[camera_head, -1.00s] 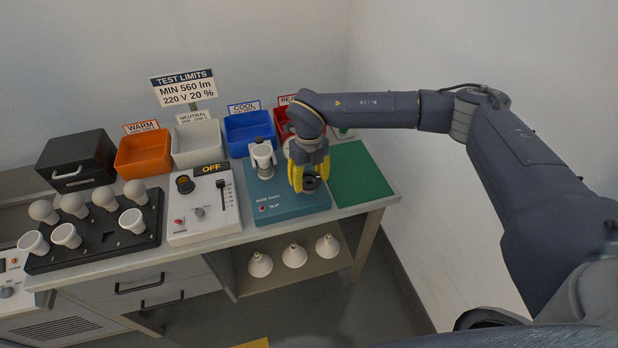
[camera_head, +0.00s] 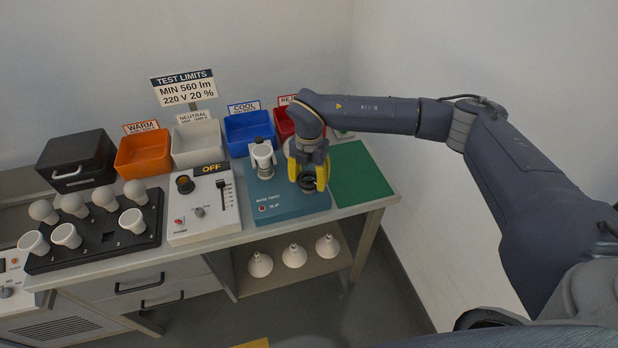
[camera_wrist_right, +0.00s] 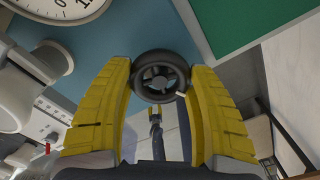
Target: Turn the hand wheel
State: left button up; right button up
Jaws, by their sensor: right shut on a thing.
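The hand wheel is a dark, spoked wheel on the teal base (camera_head: 275,207), in the right part of the bench. In the right wrist view the hand wheel (camera_wrist_right: 161,78) sits between the yellow fingers of my right gripper (camera_wrist_right: 162,85), which are shut on its rim from both sides. In the head view my right gripper (camera_head: 308,180) comes down over the wheel and hides most of it. A white fixture (camera_head: 262,158) stands on the teal base just left of the gripper. My left gripper is not in view.
A green mat (camera_head: 360,175) lies right of the teal base. A control box (camera_head: 205,215) reading OFF and a black tray (camera_head: 75,250) with several bulbs stand left. Bins line the back, including a blue one (camera_head: 248,133). A round dial (camera_wrist_right: 60,8) shows in the wrist view.

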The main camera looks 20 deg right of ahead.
aim_at(309, 178)
jog(key=m, duration=0.7)
dwell(0.6)
jog(key=o, duration=1.3)
notch_tip(309, 178, up, 12)
dwell(0.4)
